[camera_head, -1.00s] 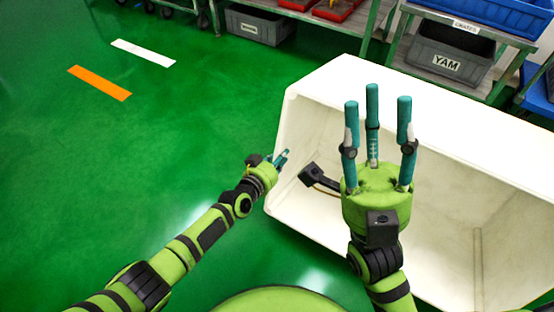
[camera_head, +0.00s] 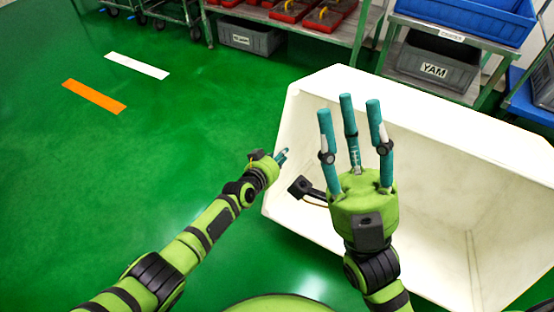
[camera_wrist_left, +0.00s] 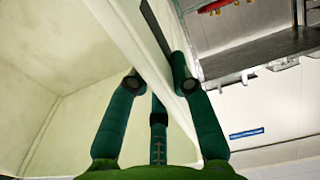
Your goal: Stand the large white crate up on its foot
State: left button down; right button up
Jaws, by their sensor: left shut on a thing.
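The large white crate (camera_head: 440,135) lies tipped over on the green floor, and its open side with the bare inside faces me. My left gripper (camera_head: 282,155) is at the crate's left edge and is shut on its wall. In the left wrist view, its fingers straddle the crate's pale wall (camera_wrist_left: 125,30), with the inside on the left. My right gripper (camera_head: 348,104) is in front of the crate's opening. Its three fingers point up, spread apart and empty, and hide part of the crate.
A metal shelf holds a grey YAM crate (camera_head: 434,70) and blue crates (camera_head: 470,22) behind the white crate. A table with red trays (camera_head: 295,10) and a grey bin (camera_head: 250,37) stands at the back. The green floor at left is free, with white (camera_head: 136,66) and orange (camera_head: 94,97) strips.

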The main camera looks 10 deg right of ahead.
aim_at(298, 120)
pick_arm(q)
jog(key=shift+g+y, duration=0.3)
jog(key=shift+g, duration=0.2)
jog(key=shift+w+d+r+p, duration=0.6)
jog(key=shift+w+d+r, duration=0.7)
jog(key=shift+w+r, duration=0.3)
jog(key=shift+w+d+r+b, duration=0.4)
jog(key=shift+w+d, duration=0.15)
jog(key=shift+w, duration=0.2)
jog(key=shift+g+y, duration=0.4)
jog(key=shift+g, duration=0.3)
jog(key=w+b, duration=0.1)
jog(key=w+d+r+b, duration=0.1)
jog(key=b, duration=0.1)
jog(key=w+d+b, duration=0.1)
jog(key=b, duration=0.1)
jog(key=shift+w+d+r, duration=0.1)
jog(key=shift+d+r, duration=0.1)
jog(key=shift+r, duration=0.1)
jog(key=shift+w+d+r+b, duration=0.15)
jog(key=shift+w+r+b, duration=0.05)
jog(key=shift+r+b, duration=0.1)
